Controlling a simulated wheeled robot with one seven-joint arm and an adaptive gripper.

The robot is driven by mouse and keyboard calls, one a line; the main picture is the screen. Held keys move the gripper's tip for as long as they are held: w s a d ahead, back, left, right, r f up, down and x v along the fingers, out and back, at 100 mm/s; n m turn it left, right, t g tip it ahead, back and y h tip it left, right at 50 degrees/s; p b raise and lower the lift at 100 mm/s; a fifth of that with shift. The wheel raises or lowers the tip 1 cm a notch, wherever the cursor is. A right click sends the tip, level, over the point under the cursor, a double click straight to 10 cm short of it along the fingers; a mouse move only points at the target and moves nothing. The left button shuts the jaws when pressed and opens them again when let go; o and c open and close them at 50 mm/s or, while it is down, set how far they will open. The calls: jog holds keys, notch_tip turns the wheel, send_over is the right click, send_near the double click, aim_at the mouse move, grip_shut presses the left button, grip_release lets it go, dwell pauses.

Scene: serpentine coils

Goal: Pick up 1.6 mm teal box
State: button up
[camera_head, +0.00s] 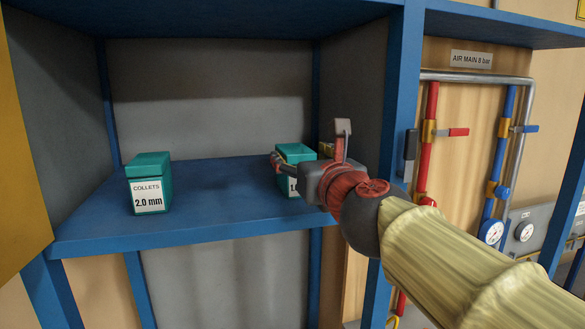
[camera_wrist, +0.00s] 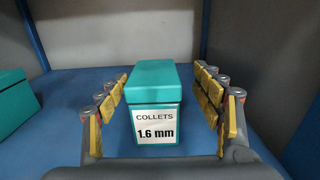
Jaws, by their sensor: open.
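The teal box labelled "COLLETS 1.6 mm" (camera_wrist: 157,88) stands upright on the blue shelf between my gripper's two open fingers in the wrist view, with a gap on each side. In the head view this teal box (camera_head: 296,152) is partly hidden behind my gripper (camera_head: 308,152). My gripper also fills the lower part of the wrist view (camera_wrist: 162,110), its yellow-padded fingers spread to the left and right of the box. I cannot tell from these frames whether the box lies fully within finger reach.
Another teal box, labelled "2.0 mm" (camera_head: 150,184), stands to the left on the same blue shelf (camera_head: 215,205). Its edge shows in the wrist view (camera_wrist: 14,105). A blue upright (camera_head: 401,90) and pipes with valves stand to the right. The shelf between the boxes is clear.

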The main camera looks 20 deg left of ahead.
jog(key=x, duration=0.7)
jog(key=shift+s+a, duration=0.1)
jog(key=shift+a, duration=0.3)
jog(key=shift+s, duration=0.1)
jog(key=shift+d+r, duration=0.1)
jog(key=shift+c, duration=0.5)
jog(key=c, duration=1.3)
jog(key=shift+c, duration=0.3)
jog(key=shift+p, duration=0.3)
